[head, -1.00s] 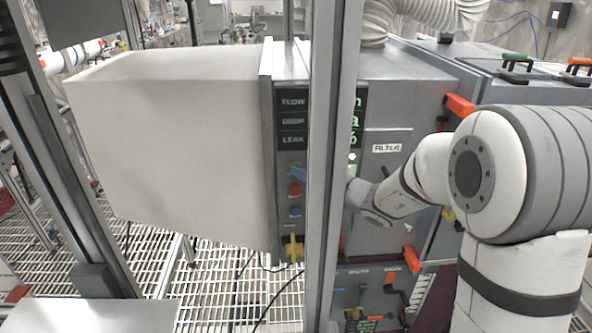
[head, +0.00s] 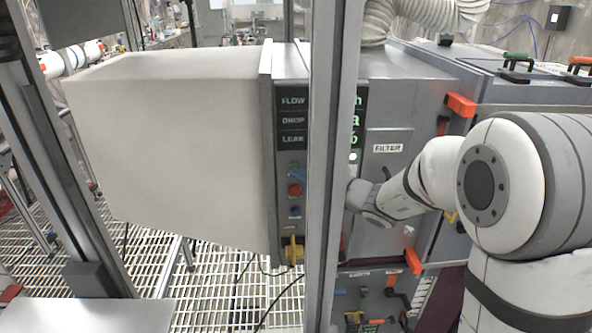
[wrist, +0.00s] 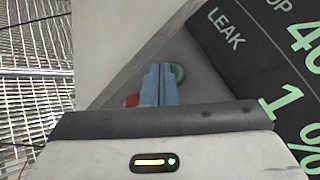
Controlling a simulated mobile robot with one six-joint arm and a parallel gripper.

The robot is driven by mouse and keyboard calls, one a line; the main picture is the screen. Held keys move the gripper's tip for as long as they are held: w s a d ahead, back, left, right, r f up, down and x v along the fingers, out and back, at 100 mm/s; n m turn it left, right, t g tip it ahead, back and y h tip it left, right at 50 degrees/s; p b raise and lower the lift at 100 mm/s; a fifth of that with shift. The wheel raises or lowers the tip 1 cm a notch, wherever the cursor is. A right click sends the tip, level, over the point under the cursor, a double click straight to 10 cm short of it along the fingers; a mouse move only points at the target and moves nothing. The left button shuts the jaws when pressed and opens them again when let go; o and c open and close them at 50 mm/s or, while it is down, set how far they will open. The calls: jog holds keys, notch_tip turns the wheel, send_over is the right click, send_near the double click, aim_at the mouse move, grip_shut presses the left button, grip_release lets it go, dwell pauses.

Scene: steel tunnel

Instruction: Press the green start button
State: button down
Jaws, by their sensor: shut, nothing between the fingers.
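The green start button (wrist: 179,73) shows in the wrist view on the grey panel, partly covered by my fingers. My gripper (wrist: 160,67) is shut and empty, with its blue fingers close together. The fingertips overlap the left side of the green button in this view; I cannot tell whether they touch it. A red button (wrist: 131,100) shows to the left of the fingers. In the head view, my blue fingertips (head: 299,173) appear just left of the metal post, above the red button (head: 295,190).
The upright metal post (head: 334,160) hides part of the panel and my wrist. A blue button (head: 295,211) and a yellow handle (head: 292,250) are lower down. A dark display (wrist: 262,55) reads LEAK. A large white box (head: 170,150) stands left of the panel.

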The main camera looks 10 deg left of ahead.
jog(key=s+b, duration=0.1)
jog(key=s, duration=0.1)
jog(key=s+d+b, duration=0.1)
jog(key=s, duration=0.1)
jog(key=s+b, duration=0.1)
jog(key=shift+s+d, duration=0.25)
jog(key=shift+s, duration=0.15)
dwell(0.5)
